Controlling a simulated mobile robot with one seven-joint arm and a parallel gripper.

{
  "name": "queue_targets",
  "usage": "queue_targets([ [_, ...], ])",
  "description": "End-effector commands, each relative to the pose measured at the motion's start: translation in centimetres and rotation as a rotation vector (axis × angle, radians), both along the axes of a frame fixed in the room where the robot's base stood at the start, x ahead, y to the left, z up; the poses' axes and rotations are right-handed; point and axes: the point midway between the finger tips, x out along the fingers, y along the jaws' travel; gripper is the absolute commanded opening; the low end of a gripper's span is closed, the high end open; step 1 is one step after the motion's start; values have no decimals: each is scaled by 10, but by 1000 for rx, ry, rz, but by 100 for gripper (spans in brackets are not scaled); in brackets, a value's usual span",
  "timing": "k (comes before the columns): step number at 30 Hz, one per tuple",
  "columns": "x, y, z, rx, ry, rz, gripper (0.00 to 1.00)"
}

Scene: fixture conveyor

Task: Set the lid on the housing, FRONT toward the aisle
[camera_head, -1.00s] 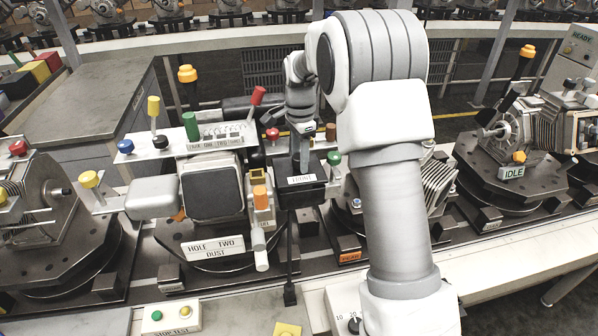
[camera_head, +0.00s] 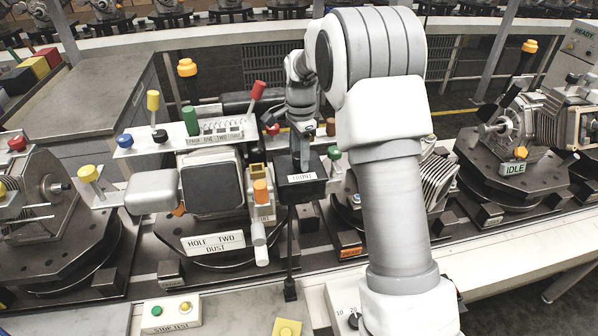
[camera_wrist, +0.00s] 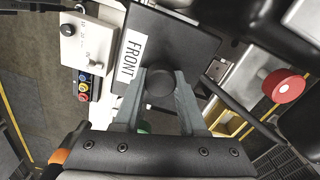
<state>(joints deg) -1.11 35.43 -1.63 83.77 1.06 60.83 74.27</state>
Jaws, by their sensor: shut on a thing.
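The lid (camera_head: 314,191) is a dark, flat, square block with a white FRONT label on the side toward the bottom of the head view. My gripper (camera_head: 304,163) is shut on its round black knob, seen between the fingers (camera_wrist: 160,88) in the wrist view. There the lid (camera_wrist: 190,48) carries its FRONT label on the left. The lid is over a thin dark post, right of a grey machine unit (camera_head: 212,190) marked HOLE TWO DUST. I cannot tell for sure which part is the housing, or whether the lid touches anything below.
Coloured knobs crowd the unit, including a red handle (camera_head: 257,90) and an orange one (camera_head: 261,190). A finned unit (camera_head: 436,182) stands close right, partly behind my arm. A STOP TEST box (camera_head: 172,314) sits on the front ledge. A grey bench (camera_head: 85,100) is back left.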

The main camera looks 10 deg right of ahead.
Motion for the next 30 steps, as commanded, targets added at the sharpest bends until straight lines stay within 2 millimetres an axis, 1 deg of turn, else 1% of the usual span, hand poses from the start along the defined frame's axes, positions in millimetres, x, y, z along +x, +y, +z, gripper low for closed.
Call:
queue_targets([
  [21,0,0,-7,-1,2,0,0],
  [22,0,0,-7,-1,2,0,42],
  [26,-1,0,-7,-1,2,0,66],
  [27,0,0,-7,-1,2,0,73],
  [28,0,0,-7,-1,2,0,75],
  [30,0,0,-7,-1,2,0,75],
])
